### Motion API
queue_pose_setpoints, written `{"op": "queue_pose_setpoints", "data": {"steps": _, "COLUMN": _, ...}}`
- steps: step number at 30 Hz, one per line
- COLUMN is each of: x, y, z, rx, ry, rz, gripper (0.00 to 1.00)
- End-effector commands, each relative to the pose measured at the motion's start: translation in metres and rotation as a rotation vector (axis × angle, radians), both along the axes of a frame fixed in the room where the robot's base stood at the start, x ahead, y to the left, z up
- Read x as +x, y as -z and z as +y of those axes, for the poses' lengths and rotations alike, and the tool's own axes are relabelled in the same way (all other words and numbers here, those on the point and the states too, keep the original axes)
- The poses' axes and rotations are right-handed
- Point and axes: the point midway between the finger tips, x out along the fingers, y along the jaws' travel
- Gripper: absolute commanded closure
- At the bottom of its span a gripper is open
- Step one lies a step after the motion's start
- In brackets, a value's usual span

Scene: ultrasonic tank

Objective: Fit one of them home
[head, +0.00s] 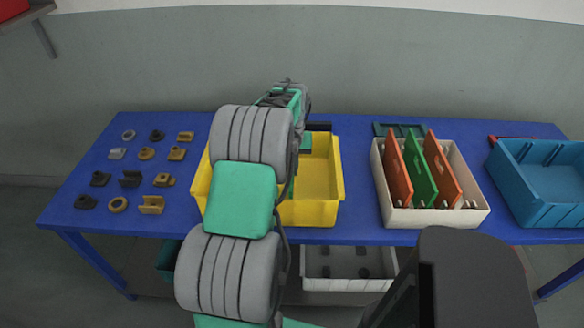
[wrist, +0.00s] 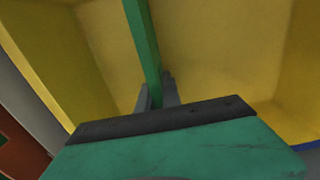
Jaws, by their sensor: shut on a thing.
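My gripper (wrist: 157,91) is shut on a thin green strip, likely a divider panel (wrist: 143,45), seen edge-on between the two grey fingers. Behind it in the wrist view are the yellow walls and floor of a bin. In the head view my arm reaches over the yellow bin (head: 315,214) and hides its left part. A bit of green (head: 305,141) shows there beside my arm; I cannot tell whether it is the held piece. A white crate (head: 437,217) to the right holds upright orange (head: 398,172), green (head: 420,172) and second orange (head: 442,168) panels.
A blue crate (head: 548,193) stands at the right end of the blue table (head: 355,226). Several small grey, black and ochre parts, including a ring (head: 118,197), lie in rows at the left. A grey-white bin (head: 345,284) is below the table.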

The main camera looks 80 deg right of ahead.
Motion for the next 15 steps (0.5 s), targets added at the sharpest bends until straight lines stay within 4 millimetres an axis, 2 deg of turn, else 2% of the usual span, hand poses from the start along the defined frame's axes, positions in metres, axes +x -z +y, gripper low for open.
{"op": "queue_pose_setpoints", "data": {"steps": 1, "x": 0.0001, "y": -0.0008, "z": -0.0004, "rx": -0.001, "ry": 0.000, "rz": 0.000, "gripper": 1.00}}
{"op": "queue_pose_setpoints", "data": {"steps": 2, "x": 0.0001, "y": -0.0008, "z": -0.0004, "rx": -0.001, "ry": 0.000, "rz": 0.000, "gripper": 0.89}}
{"op": "queue_pose_setpoints", "data": {"steps": 10, "x": 0.0000, "y": -0.0005, "z": -0.0002, "rx": -0.001, "ry": 0.000, "rz": 0.000, "gripper": 0.67}}
{"op": "queue_pose_setpoints", "data": {"steps": 15, "x": 0.0000, "y": -0.0003, "z": -0.0001, "rx": 0.000, "ry": 0.000, "rz": 0.000, "gripper": 0.66}}
